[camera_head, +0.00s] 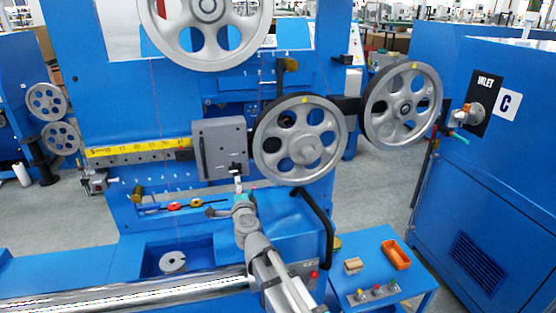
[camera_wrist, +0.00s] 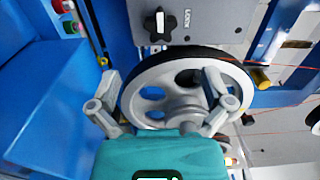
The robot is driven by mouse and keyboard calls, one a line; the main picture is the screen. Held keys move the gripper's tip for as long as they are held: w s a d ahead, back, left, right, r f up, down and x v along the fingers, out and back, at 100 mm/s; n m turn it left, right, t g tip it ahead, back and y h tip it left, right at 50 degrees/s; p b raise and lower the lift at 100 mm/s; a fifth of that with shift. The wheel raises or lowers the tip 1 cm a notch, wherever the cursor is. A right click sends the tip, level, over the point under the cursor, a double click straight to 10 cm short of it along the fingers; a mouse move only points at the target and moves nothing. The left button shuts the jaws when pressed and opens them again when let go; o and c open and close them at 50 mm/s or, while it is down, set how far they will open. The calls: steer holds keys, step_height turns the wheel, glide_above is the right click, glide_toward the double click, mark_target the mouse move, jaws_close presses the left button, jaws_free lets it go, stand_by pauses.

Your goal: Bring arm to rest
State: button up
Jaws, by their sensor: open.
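My gripper (camera_wrist: 161,92) is open in the wrist view, its two grey fingers spread wide on either side of its teal body, with nothing between them. A spoked grey pulley wheel (camera_wrist: 152,76) with a dark rim lies beyond the fingers. In the head view my arm reaches up from the bottom centre and ends below the grey box (camera_head: 220,150) on the blue machine. The gripper is small there and its fingers are hard to make out.
Two spoked pulleys (camera_head: 300,139) (camera_head: 403,106) stand right of the grey box; a larger wheel (camera_head: 208,28) is above. A black knob (camera_wrist: 160,24) and LOCK label show in the wrist view. A side table holds an orange bin (camera_head: 396,254). A blue cabinet (camera_head: 490,170) stands right.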

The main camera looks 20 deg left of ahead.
steer(key=s+d+f+n+g+h+p, duration=0.1)
steer(key=d+f+n+g, duration=0.25)
steer(key=d, duration=0.45)
steer(key=d+f+n+g+p, duration=0.1)
steer(key=d+f+n+g, duration=0.3)
steer(key=d, duration=0.5)
steer(key=s+d+f+n+g+h+p, duration=0.1)
steer(key=d+f+n+g+p, duration=0.1)
steer(key=d+n, duration=0.45)
steer(key=s+d+f+g+h, duration=0.1)
steer(key=s+d+g+h, duration=0.1)
steer(key=d, duration=0.6)
steer(key=s+d+f+m+g+h, duration=0.1)
steer(key=s+d+g+h, duration=0.1)
steer(key=s+d, duration=0.3)
steer(key=s+d+f+m+g+h+p, duration=0.1)
steer(key=s+d+f+g+h, duration=0.1)
steer(key=d, duration=1.1)
steer(key=shift+s+h, duration=0.5)
steer(key=shift+s, duration=0.45)
